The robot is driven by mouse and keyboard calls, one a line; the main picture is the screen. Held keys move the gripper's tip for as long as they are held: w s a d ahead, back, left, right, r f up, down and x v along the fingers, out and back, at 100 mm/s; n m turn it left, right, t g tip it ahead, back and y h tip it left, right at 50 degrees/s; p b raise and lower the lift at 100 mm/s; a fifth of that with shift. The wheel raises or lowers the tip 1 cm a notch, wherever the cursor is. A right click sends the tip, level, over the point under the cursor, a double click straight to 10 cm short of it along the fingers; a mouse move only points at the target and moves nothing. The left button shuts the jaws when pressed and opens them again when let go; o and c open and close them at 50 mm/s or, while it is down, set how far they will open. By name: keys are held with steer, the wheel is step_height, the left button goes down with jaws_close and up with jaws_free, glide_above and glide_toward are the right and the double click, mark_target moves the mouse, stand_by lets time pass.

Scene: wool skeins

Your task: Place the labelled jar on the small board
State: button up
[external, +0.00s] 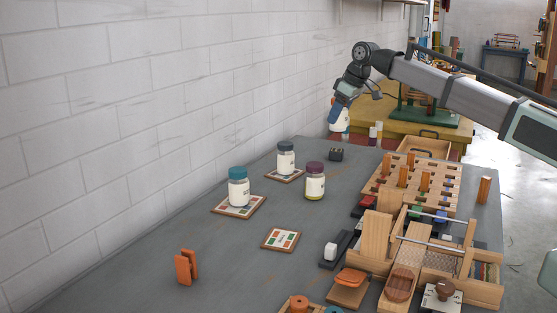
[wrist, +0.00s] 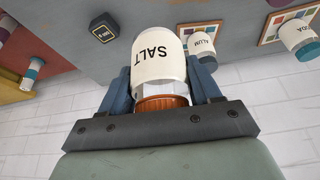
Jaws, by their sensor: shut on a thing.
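My gripper (external: 342,102) is shut on a white jar labelled SALT (wrist: 160,55), with its orange-brown lid (wrist: 163,103) between the fingers. In the external view the held jar (external: 339,119) hangs in the air past the table's far end, partly covered by the fingers. A small board (external: 281,239) with coloured patches lies bare mid-table. Two similar boards bear jars: a teal-lidded one (external: 239,188) on the larger left board (external: 222,209), and a grey-lidded one (external: 286,160) on the far board (external: 298,177). The wrist view shows the ALUM jar (wrist: 201,44) and another jar (wrist: 296,34).
A purple-lidded jar (external: 314,182) stands on the grey table between the far board and the wooden racks (external: 410,185). A small dark block (external: 336,154) sits near the far edge. Orange clips (external: 186,267) stand front left. A brick wall borders the left side.

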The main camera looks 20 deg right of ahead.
steer(key=shift+a+r, duration=0.1)
steer(key=shift+r, duration=0.8)
steer(key=s+a+n, duration=0.2)
steer(key=s+a, duration=1.2)
steer(key=a, duration=0.2)
steer(key=n+g, duration=0.1)
steer(key=n, duration=0.1)
glide_above(282, 239)
step_height(282, 239, down, 4)
steer(key=f, duration=0.1)
steer(key=shift+m+y, duration=0.3)
steer(key=shift+y, duration=0.2)
steer(key=shift+f, duration=5.25)
steer(key=o, duration=1.2)
steer(key=shift+f, duration=0.1)
